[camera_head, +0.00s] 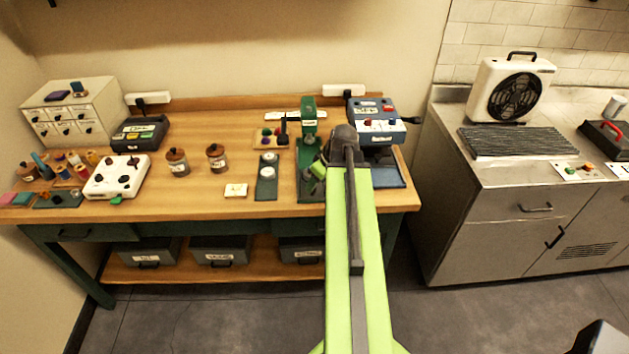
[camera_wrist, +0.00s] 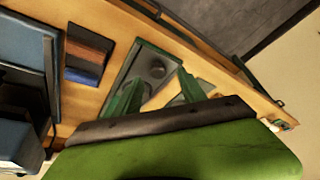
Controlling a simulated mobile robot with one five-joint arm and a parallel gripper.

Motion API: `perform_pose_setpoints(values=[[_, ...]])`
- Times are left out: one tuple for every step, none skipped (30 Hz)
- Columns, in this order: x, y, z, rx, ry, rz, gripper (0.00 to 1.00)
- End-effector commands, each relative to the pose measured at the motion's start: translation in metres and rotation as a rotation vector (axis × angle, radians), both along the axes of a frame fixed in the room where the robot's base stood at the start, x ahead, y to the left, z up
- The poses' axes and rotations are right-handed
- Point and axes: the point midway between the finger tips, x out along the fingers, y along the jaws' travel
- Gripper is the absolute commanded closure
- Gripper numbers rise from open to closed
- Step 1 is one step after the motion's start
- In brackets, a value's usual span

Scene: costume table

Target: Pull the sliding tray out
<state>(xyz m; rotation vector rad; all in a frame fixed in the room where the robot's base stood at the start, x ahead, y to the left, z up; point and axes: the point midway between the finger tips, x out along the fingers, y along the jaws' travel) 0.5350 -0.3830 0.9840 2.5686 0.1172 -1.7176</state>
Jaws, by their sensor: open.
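My gripper (camera_wrist: 158,76) is open in the wrist view, its two green fingers apart and nothing held between them. A dark grey-green plate (camera_wrist: 152,68) with a round spot lies below and between the fingers; I cannot tell if they touch it. In the head view my arm reaches over a green press (camera_head: 308,117), hiding part of its dark base (camera_head: 311,190). A blue-grey flat tray (camera_head: 388,176) lies before the blue machine (camera_head: 380,128); it probably shows in the wrist view too (camera_wrist: 22,42). Which part is the sliding tray is not clear.
A dark strip with two white discs (camera_head: 266,177) lies left of the press. A small pale card (camera_head: 236,190) and brown jars (camera_head: 177,161) stand farther left. Bare wood remains at the table's middle.

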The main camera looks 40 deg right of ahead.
Motion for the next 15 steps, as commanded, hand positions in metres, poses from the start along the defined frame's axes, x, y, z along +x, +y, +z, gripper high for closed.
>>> perform_pose_setpoints(values=[[-0.006,0.000,0.023,0.000,0.000,-0.001,0.51],[-0.009,-0.001,0.030,0.000,0.000,-0.002,0.51],[-0.012,-0.001,0.039,0.000,0.000,-0.002,0.51],[-0.015,-0.001,0.046,0.000,0.000,-0.002,0.51],[-0.018,-0.001,0.053,0.000,0.000,-0.002,0.51],[-0.022,-0.002,0.062,0.000,0.000,-0.002,0.51],[-0.024,-0.002,0.069,0.000,0.000,-0.003,0.51],[-0.027,-0.003,0.075,0.000,0.000,-0.002,0.51],[-0.031,-0.003,0.084,0.000,0.000,-0.002,0.51],[-0.034,-0.003,0.091,0.001,0.000,-0.002,0.51],[-0.036,-0.003,0.097,0.001,0.000,-0.002,0.51],[-0.040,-0.004,0.106,0.001,0.000,-0.002,0.51],[-0.042,-0.004,0.111,0.001,0.000,-0.002,0.51],[-0.045,-0.004,0.116,0.002,0.000,-0.002,0.51],[-0.047,-0.005,0.121,0.002,0.000,-0.001,0.51]])
